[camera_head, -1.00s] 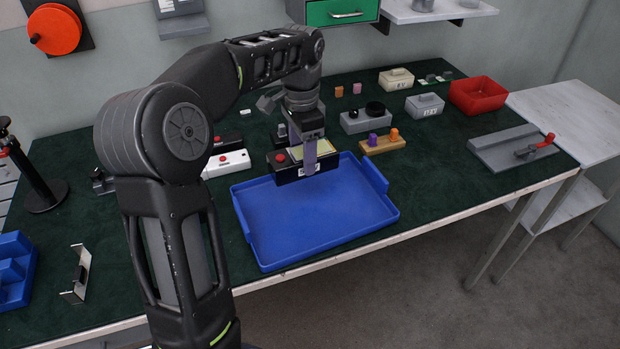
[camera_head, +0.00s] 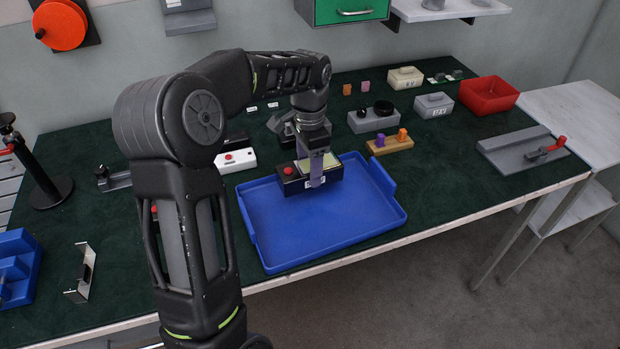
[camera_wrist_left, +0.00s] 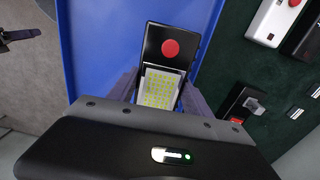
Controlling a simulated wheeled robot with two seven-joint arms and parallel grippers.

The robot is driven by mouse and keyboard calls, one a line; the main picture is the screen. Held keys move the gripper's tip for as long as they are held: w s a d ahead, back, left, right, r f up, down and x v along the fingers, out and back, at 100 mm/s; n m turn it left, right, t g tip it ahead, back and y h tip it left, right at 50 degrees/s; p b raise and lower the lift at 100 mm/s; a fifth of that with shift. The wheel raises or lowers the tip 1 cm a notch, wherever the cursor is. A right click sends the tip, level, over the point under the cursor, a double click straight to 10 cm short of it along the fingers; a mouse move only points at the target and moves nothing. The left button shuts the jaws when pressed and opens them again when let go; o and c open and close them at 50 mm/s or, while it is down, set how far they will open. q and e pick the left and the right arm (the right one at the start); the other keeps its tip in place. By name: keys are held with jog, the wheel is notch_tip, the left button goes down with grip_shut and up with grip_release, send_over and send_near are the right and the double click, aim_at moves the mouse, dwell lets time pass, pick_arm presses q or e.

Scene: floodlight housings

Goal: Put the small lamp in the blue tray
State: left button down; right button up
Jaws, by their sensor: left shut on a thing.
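The small lamp (camera_head: 294,187) is a black box with a red button and a pale yellow light panel. My left gripper (camera_head: 317,170) is shut on it at the panel end. The rest of the tray is empty.
A white box with a red button (camera_head: 236,160) lies just behind the tray's left end. A wooden block with purple and orange pegs (camera_head: 390,145) stands behind its right end. A grey block with black knobs (camera_head: 373,121) and a red bin (camera_head: 490,95) stand farther back.

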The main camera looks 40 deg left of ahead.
pick_arm(q)
jog(key=shift+f, duration=0.1)
jog(key=shift+f, duration=1.75)
jog(key=shift+f, duration=0.2)
jog(key=shift+c, duration=2.2)
grip_release()
jog(key=shift+r, duration=0.1)
notch_tip(320, 180, up, 12)
jog(key=shift+r, duration=0.1)
